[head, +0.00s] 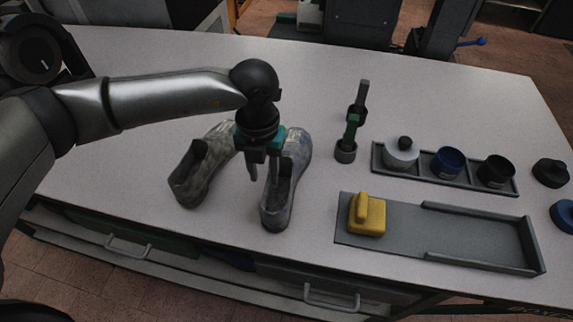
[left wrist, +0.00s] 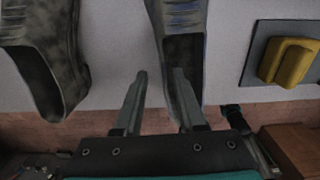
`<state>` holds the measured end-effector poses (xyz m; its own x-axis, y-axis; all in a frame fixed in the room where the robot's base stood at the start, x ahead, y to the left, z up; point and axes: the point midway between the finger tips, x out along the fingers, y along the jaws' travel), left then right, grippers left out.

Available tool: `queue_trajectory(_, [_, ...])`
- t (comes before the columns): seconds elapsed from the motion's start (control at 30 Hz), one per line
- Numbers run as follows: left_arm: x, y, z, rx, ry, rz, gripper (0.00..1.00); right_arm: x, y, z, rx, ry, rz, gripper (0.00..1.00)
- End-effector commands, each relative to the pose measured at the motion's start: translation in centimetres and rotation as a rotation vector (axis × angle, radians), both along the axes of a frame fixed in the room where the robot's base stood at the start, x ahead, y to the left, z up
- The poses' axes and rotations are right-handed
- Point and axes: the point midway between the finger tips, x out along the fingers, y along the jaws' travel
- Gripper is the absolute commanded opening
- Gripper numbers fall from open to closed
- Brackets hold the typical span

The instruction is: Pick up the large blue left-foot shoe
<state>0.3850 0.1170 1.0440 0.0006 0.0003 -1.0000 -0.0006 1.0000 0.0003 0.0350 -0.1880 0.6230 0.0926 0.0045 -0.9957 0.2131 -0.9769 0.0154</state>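A grey mottled shoe with faint blue tints (head: 298,152) stands on the table, toe pointing away; it also shows in the left wrist view (left wrist: 181,18). A plainer grey mottled shoe (head: 188,194) stands to its left, also seen in the left wrist view (left wrist: 42,60). Neither looks clearly blue. My left gripper (head: 262,176) is open and empty, pointing down over the blue-tinted shoe. In the left wrist view its fingers (left wrist: 160,85) are apart, one over the shoe's opening and one left of its wall. Contact cannot be told. My right gripper is out of view.
Right of the shoes stand two upright-handled tools (head: 346,152). A grey rack (head: 467,184) holds several round pots. A yellow block (head: 368,216) sits on a grey tray (head: 440,235). Dark and blue round items lie at the right edge. Free table lies in front of the tools.

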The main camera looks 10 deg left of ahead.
Motion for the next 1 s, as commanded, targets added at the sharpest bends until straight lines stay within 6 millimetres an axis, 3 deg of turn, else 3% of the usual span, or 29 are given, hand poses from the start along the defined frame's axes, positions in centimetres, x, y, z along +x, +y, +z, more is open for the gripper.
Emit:
queue_trajectory(0.3, [0.5,-0.3,-3.7,0.0,0.001,0.0,0.39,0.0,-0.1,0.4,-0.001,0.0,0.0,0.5])
queue_trajectory(0.83, [0.5,-0.3,-4.1,-0.001,0.001,0.0,0.39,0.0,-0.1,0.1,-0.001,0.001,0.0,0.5])
queue_trajectory(1.0, [0.5,-0.3,-4.1,0.0,0.001,0.0,0.21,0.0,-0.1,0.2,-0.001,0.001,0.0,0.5])
